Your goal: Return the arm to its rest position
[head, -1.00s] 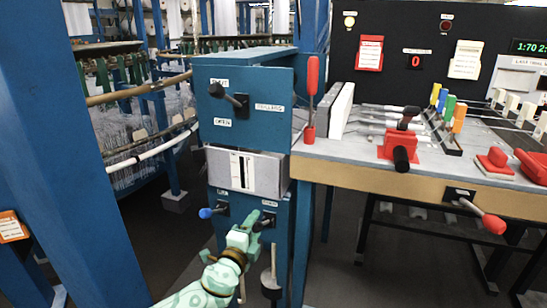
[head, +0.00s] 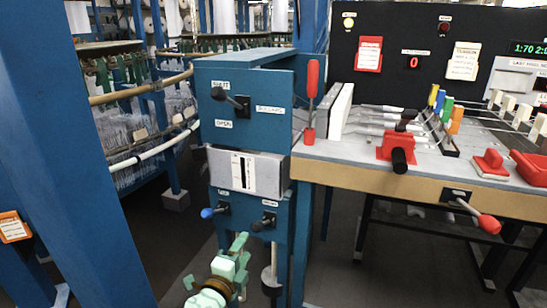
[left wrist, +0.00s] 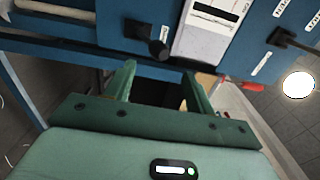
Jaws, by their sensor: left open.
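My left arm comes in from the bottom in the head view. Its pale green gripper (head: 228,262) is in front of the lower part of the blue cabinet (head: 245,85), below a black-knobbed lever (head: 262,223) and apart from it. In the left wrist view the gripper's two green fingers (left wrist: 158,80) stand apart with nothing between them. A black knob (left wrist: 158,48) on the blue panel lies beyond the fingertips there. My right gripper is not in view.
A table (head: 400,182) with red handles stands at right. A blue post (head: 65,130) rises at left. Dark floor shows between post and cabinet.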

